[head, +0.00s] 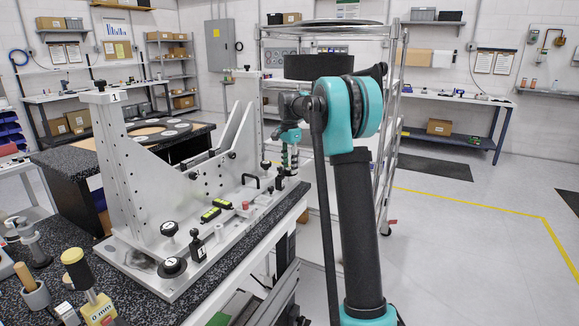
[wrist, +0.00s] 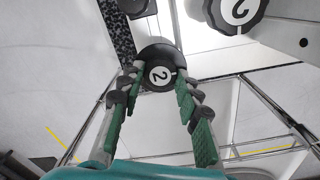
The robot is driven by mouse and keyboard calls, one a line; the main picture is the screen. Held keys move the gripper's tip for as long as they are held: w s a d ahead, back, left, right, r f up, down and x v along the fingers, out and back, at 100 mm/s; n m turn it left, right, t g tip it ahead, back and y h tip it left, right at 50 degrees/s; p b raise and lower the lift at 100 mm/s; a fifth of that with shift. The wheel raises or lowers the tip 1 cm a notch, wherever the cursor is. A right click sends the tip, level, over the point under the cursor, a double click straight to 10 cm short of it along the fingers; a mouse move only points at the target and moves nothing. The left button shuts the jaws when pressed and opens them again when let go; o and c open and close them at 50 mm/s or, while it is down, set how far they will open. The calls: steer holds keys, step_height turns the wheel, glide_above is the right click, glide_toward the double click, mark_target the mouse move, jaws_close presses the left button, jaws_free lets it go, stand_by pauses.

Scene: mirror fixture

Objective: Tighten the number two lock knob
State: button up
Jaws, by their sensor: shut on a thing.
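A black knob with a white disc marked 2 (wrist: 160,75) is between the green-padded fingers of my gripper (wrist: 159,84) in the wrist view. The fingers are shut on it, one at each side. In the head view my gripper (head: 290,140) points down at the far end of the silver metal fixture (head: 137,185); the knob it holds cannot be made out clearly there. A second, larger round black knob marked 2 (wrist: 241,10) shows at the top right of the wrist view, apart from the fingers.
The fixture stands on a dark speckled bench (head: 60,245). A wire rack (head: 392,130) stands behind my arm. Floor is clear at right.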

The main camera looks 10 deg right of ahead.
mark_target(290, 168)
steer(key=o, duration=1.2)
steer(key=shift+c, duration=0.2)
step_height(290, 168, up, 12)
steer(key=s+d+f+n+t, duration=0.1)
steer(key=s+f+n, duration=0.3)
steer(key=s+f, duration=0.6)
steer(key=s+d+f+n+t, duration=0.1)
steer(key=s+f+n, duration=0.3)
steer(key=s+f, duration=0.6)
steer(key=s+d+f+n+t, duration=0.2)
steer(key=s+f, duration=0.8)
steer(key=s, duration=1.1)
steer(key=shift+s+f+n, duration=0.3)
steer(key=shift+s+n, duration=0.05)
steer(key=shift+n, duration=0.75)
